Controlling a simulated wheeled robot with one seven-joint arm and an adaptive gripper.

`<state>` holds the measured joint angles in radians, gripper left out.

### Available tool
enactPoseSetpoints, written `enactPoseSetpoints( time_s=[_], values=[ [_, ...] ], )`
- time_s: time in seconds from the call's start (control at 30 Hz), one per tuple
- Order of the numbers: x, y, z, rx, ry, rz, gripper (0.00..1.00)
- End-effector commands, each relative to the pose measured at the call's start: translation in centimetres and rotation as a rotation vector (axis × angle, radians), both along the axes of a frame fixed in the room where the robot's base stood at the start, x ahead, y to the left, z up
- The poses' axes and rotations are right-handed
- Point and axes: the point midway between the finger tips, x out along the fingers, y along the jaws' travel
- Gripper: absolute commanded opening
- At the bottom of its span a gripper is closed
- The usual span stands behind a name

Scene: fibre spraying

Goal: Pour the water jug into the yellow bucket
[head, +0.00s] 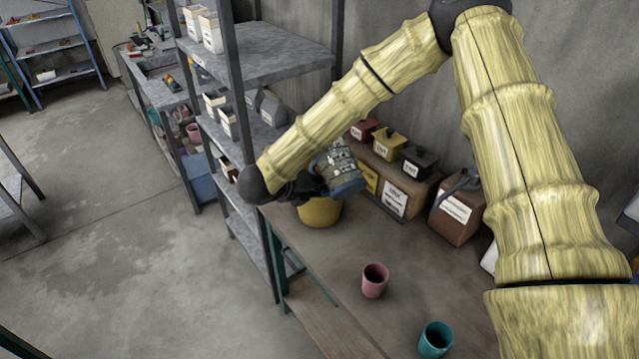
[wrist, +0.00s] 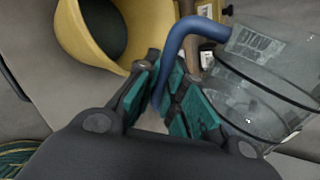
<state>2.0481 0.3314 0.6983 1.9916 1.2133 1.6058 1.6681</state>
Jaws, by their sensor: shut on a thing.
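The water jug (head: 338,168) is a clear, printed cylinder with blue parts. In the head view it is tilted above the yellow bucket. In the wrist view the jug (wrist: 270,75) is at the right, with its blue handle (wrist: 183,50) running between the fingers. My gripper (wrist: 165,95) is shut on this handle. The yellow bucket (head: 320,211) stands on the table at its back left, partly hidden by my arm and gripper. The bucket's open mouth (wrist: 100,30) shows at the upper left of the wrist view. I cannot see any water flowing.
A pink cup (head: 375,281) and a teal cup (head: 435,339) stand on the table (head: 330,260) in front. Labelled boxes (head: 408,190) line the wall behind the bucket. A metal shelf (head: 265,50) stands close at the left.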

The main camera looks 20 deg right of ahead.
Motion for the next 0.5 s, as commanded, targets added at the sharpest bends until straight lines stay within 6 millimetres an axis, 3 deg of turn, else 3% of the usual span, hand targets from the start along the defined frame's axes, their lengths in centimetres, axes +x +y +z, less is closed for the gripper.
enactPoseSetpoints(
  time_s=[0.5],
  values=[
    [1.09, 0.14, 0.22, 0.032, -0.177, 0.005, 0.00]
  ],
)
